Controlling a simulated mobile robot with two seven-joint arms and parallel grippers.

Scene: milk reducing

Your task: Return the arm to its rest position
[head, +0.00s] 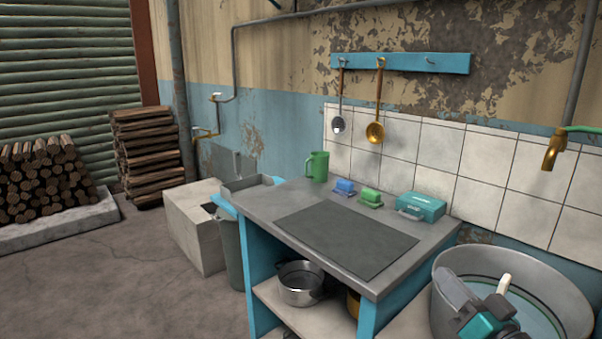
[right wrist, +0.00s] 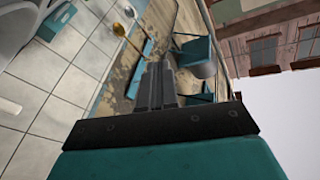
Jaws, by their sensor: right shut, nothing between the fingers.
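My right gripper (head: 452,283) shows at the lower right of the head view, in front of the large grey metal basin (head: 575,288). Its teal and grey body covers part of the basin's inside. In the right wrist view the dark fingers of the right gripper (right wrist: 157,72) are together, with nothing held between them. Whether the gripper touches the basin cannot be told. My left gripper is not in view.
The counter (head: 262,204) holds a green mug (head: 317,166), a blue and a green butter-dish-like item, and a teal box (head: 421,207). A metal pot (head: 300,284) sits on the shelf below. Two ladles hang from the blue rail (head: 400,63). A brass tap (head: 553,152) juts out above the basin.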

